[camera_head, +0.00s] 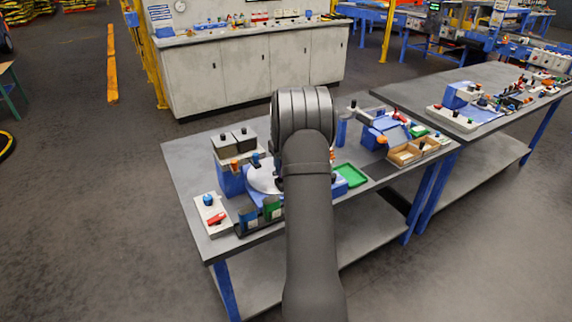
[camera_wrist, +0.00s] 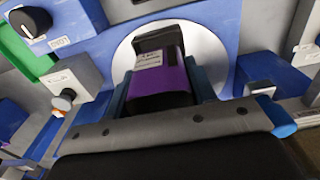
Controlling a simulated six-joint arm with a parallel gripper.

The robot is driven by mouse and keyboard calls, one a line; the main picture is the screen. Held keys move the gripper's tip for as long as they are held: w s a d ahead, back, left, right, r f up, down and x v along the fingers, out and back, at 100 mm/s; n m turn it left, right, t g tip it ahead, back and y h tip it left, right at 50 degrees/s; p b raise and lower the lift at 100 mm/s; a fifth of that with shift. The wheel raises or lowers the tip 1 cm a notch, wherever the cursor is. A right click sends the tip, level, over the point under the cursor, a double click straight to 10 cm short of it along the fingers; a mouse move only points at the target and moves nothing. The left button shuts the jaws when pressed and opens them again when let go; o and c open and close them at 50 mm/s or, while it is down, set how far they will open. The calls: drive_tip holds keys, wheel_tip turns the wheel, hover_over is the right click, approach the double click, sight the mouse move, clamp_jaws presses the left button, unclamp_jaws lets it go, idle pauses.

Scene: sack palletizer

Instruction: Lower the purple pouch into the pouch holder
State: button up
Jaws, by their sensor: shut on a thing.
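The purple pouch (camera_wrist: 160,78), with a dark end and a pale printed label, is in the middle of the wrist view. My gripper (camera_wrist: 162,92) is shut on it, with one blue finger along each side. A round white disc (camera_wrist: 215,52) lies behind the pouch; the gap between them cannot be judged. In the head view my arm hides the gripper and the pouch, and part of the white disc (camera_head: 262,181) shows beside the arm. I cannot pick out the pouch holder with certainty; a dark rack with blue and green panels (camera_head: 272,210) stands at the table's front edge.
Close around the gripper are a blue box with a black knob (camera_wrist: 32,20) and a grey block with a round button (camera_wrist: 65,98). On the table are a red-and-blue control panel (camera_head: 213,217), a green tray (camera_head: 350,175) and cardboard boxes (camera_head: 404,155).

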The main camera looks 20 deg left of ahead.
drive_tip(key=shift+f, duration=0.45)
drive_tip(key=shift+f, duration=0.35)
drive_tip(key=shift+f, duration=0.3)
idle(0.6)
drive_tip(key=shift+f, duration=0.4)
drive_tip(key=shift+f, duration=0.3)
drive_tip(key=shift+f, duration=0.25)
drive_tip(key=shift+s+f, duration=0.1)
drive_tip(key=shift+f, duration=0.15)
idle(0.7)
